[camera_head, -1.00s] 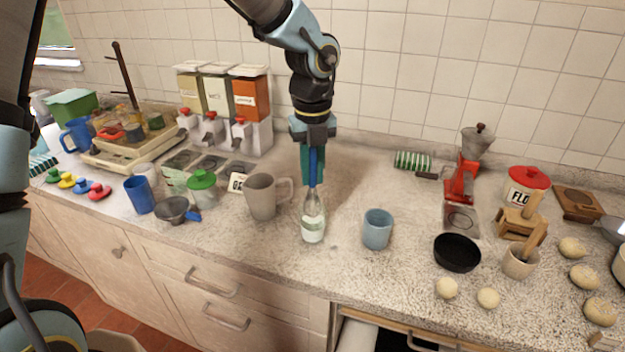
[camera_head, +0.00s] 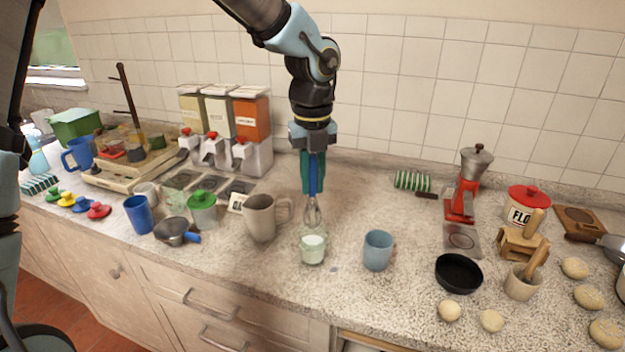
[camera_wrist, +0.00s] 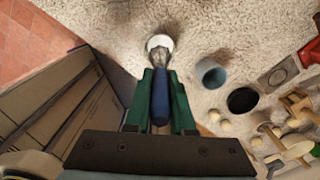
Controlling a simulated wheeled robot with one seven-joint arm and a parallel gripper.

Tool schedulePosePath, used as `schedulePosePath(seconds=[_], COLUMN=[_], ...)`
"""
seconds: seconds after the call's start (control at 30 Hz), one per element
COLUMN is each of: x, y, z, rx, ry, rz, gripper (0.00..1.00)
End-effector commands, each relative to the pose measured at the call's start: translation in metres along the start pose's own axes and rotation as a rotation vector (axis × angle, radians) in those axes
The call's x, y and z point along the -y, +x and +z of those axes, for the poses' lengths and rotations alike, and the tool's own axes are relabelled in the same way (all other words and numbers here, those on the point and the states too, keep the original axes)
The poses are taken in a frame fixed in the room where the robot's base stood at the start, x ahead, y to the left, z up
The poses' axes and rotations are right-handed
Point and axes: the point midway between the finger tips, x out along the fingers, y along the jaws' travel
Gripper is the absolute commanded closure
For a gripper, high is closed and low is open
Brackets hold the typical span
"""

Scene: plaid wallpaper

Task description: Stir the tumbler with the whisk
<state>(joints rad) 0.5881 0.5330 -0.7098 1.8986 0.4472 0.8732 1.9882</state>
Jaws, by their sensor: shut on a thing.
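A clear glass tumbler (camera_head: 312,249) with whitish contents stands upright near the counter's front edge. In the wrist view its whitish rim (camera_wrist: 160,41) shows beyond the whisk. My gripper (camera_head: 313,180) is shut on the blue handle of the whisk and holds it upright, wires down. The whisk's wire head (camera_head: 312,212) shows just above the tumbler in the head view; its tip is at about the rim. In the wrist view my gripper (camera_wrist: 160,100) has its green fingers on both sides of the blue handle (camera_wrist: 160,95).
A grey mug (camera_head: 261,218) stands close on the left of the tumbler, and a blue cup (camera_head: 378,250) on its right. A black bowl (camera_head: 459,272) and a red coffee grinder (camera_head: 462,200) stand farther right. The counter behind the blue cup is clear.

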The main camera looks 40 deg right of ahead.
Motion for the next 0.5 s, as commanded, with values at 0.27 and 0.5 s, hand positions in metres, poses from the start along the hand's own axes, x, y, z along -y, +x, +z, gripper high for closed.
schedulePosePath(seconds=[0.27, 0.5], x=[0.000, 0.000], y=[0.000, -0.014], z=[0.000, 0.001], rx=[0.000, 0.003], ry=[0.000, -0.002], rz=[0.000, -0.001], gripper=[1.00, 1.00])
